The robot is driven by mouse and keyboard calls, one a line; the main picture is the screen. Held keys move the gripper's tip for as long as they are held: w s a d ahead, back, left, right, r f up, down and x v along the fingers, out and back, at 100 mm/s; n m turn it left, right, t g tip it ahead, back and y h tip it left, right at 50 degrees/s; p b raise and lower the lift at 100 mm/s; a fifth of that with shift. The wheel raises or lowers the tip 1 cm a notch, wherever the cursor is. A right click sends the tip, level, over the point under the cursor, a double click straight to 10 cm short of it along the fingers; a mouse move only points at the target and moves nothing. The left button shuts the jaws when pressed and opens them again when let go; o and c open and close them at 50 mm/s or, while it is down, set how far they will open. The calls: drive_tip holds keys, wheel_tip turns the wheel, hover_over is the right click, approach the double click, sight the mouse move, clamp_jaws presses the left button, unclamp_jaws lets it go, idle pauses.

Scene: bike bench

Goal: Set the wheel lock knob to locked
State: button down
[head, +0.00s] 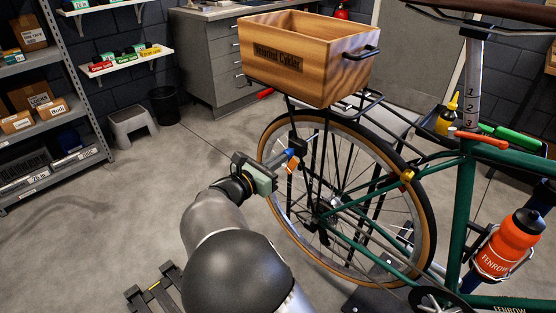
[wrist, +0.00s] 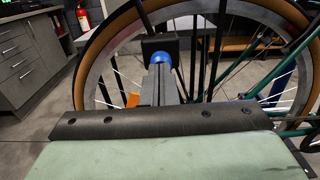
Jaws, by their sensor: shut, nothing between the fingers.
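A blue round part (head: 291,152), which looks like the wheel lock knob, sits beside the rear wheel in the head view, with a small orange piece (head: 292,165) just below it. In the wrist view the blue knob (wrist: 159,59) is straight ahead in front of a dark square block, partly hidden by my fingers. My gripper (wrist: 160,84) is shut and empty, its fingertips pointing at the knob. The tips overlap the knob's lower part; I cannot tell whether they touch it. The orange piece (wrist: 132,99) shows left of the fingers. The knob's setting cannot be read.
The rear wheel (head: 428,215) and green frame (head: 463,210) stand right of my gripper. A wooden crate (head: 290,75) sits on the rack above. A red-orange bottle (head: 512,245) is on the frame. A grey stool (head: 132,123) and shelves stand left; floor between is clear.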

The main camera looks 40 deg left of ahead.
drive_tip(key=s+a+p, duration=0.1)
drive_tip(key=s, duration=1.3)
drive_tip(key=w+d+r+m+g+h+p, duration=0.3)
drive_tip(key=w+d+m+g+h, duration=0.25)
drive_tip(key=w+d, duration=0.7)
drive_tip(key=w+d+r+m+g+p, duration=0.1)
drive_tip(key=d+m+g+p, duration=0.2)
drive_tip(key=d, duration=0.7)
drive_tip(key=d+r+m+g, duration=0.25)
drive_tip(key=d+m, duration=0.35)
drive_tip(key=d, duration=0.4)
drive_tip(key=s+d+r+m+g+y+p, duration=0.1)
drive_tip(key=s+d+m+g, duration=0.15)
drive_tip(key=d, duration=0.25)
drive_tip(key=s+d+r+m+g+p, duration=0.1)
drive_tip(key=s+d+m+g+p, duration=0.1)
drive_tip(key=d+m, duration=0.25)
drive_tip(key=s+d+m+g+y+p, duration=0.1)
drive_tip(key=s+d+m+g, duration=0.1)
drive_tip(key=d, duration=0.4)
drive_tip(key=s+d+r+m+y+p, duration=0.2)
drive_tip(key=s+d+m+y, duration=0.3)
drive_tip(key=s+m, duration=0.4)
drive_tip(key=shift+s+d+r+m+p, duration=0.25)
drive_tip(key=shift+s+r+m+p, duration=0.15)
drive_tip(key=shift+m+p, duration=0.55)
